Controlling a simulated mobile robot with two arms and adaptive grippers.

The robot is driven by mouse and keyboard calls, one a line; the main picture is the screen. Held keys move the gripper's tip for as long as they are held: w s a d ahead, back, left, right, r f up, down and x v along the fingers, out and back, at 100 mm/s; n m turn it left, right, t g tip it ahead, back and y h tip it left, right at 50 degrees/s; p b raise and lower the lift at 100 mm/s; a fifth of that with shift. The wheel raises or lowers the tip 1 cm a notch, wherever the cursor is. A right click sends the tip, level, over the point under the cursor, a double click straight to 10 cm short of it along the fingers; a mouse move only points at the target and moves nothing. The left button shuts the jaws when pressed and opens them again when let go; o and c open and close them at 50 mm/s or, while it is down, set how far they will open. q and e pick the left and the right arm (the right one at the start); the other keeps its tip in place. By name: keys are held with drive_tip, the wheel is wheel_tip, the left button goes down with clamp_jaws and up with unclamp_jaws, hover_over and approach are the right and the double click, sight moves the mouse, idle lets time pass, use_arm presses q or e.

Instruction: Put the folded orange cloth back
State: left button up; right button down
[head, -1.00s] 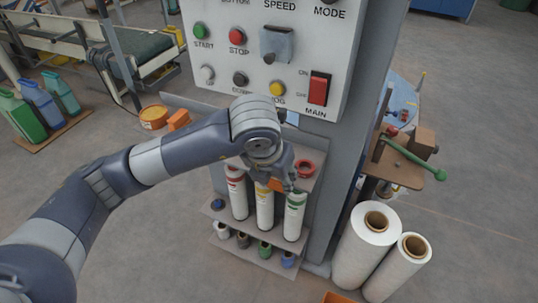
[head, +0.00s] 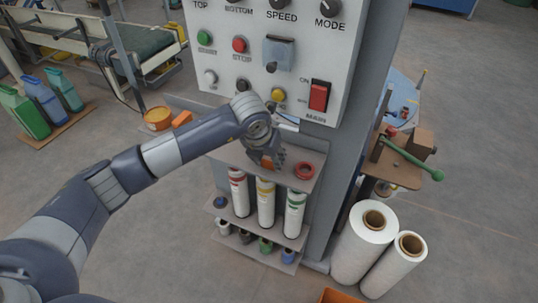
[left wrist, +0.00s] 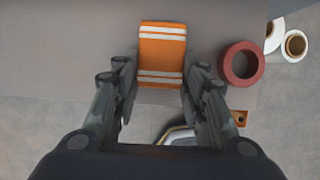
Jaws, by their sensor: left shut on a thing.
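The folded orange cloth (left wrist: 162,62) has pale stripes and lies between the fingers of my left gripper (left wrist: 160,88) in the left wrist view. The gripper is shut on it. In the head view my left gripper (head: 272,164) is at the top shelf (head: 290,183) under the control panel, and only a small orange part of the cloth (head: 266,161) shows. In the left wrist view the grey shelf surface (left wrist: 85,65) is behind the cloth. I cannot tell whether the cloth touches the shelf. My right gripper is not in view.
A red ring (head: 304,170) lies on the shelf, right of the cloth; the left wrist view shows it too (left wrist: 241,63). Several striped cartridges (head: 266,205) stand below. The control panel (head: 255,80) overhangs the shelf. White rolls (head: 364,240) stand at right.

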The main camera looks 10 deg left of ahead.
use_arm(q)
drive_tip(key=o, duration=0.9)
drive_tip(key=shift+o, duration=0.2)
drive_tip(key=shift+r, duration=0.1)
drive_tip(key=b+v, duration=0.1)
drive_tip(key=v, duration=1.1)
drive_tip(key=shift+w, duration=0.1)
